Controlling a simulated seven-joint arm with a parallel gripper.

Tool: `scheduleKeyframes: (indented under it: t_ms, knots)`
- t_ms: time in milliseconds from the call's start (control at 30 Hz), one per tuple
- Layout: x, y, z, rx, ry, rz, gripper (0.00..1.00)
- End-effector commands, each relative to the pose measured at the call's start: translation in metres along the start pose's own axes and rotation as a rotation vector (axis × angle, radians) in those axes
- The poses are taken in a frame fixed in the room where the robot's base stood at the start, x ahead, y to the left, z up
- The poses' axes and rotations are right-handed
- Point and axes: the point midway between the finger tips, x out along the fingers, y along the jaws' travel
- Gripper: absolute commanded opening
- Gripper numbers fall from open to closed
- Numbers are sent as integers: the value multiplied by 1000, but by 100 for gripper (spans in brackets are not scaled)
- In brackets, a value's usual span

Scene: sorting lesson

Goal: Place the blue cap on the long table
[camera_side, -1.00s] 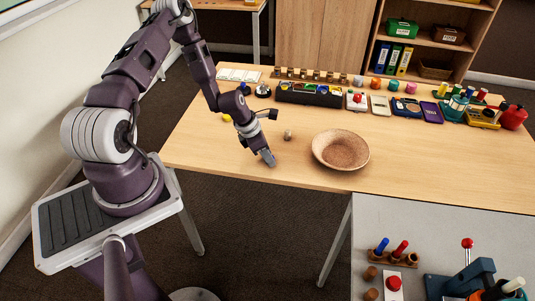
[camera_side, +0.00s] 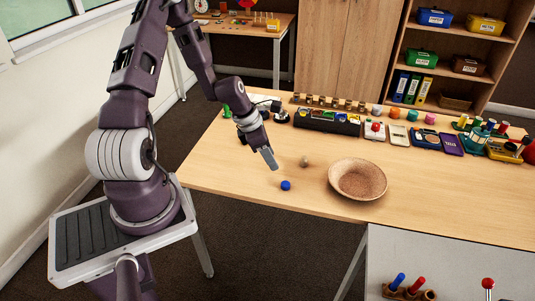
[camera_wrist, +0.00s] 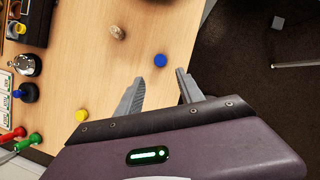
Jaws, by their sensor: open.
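The blue cap (camera_side: 286,185) lies on the long wooden table (camera_side: 450,190), near its front edge and left of the woven bowl. It also shows in the wrist view (camera_wrist: 160,60), just beyond my fingertips and apart from them. My gripper (camera_side: 272,160) is above the table, up and to the left of the cap in the side view. In the wrist view its two fingers (camera_wrist: 161,80) are spread with nothing between them.
A woven bowl (camera_side: 357,179) stands right of the cap. A small beige object (camera_side: 304,162) lies behind the cap. A yellow cap (camera_wrist: 81,115) shows in the wrist view. A black sorting tray (camera_side: 326,121) and other items line the table's back.

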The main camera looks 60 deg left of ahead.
Motion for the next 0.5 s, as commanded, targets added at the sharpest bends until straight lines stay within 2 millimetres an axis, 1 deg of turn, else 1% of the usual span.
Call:
scheduleKeyframes:
  t_ms: [67,167,200,267,300,367,400,433,467,500]
  knots:
    - [-12,-4,6,100,13,6,45]
    - [-45,-19,25,451,59,20,45]
    - [-65,-30,34,640,85,26,45]
    - [-97,-49,46,936,124,32,45]
    - [-120,-63,52,1133,149,39,45]
    - [-155,-88,59,1429,182,48,45]
    - [-180,-106,60,1626,200,56,45]
    - [-198,-120,58,1771,212,62,45]
    - [-216,-134,55,1911,221,69,45]
    - [-237,-152,49,2088,228,80,45]
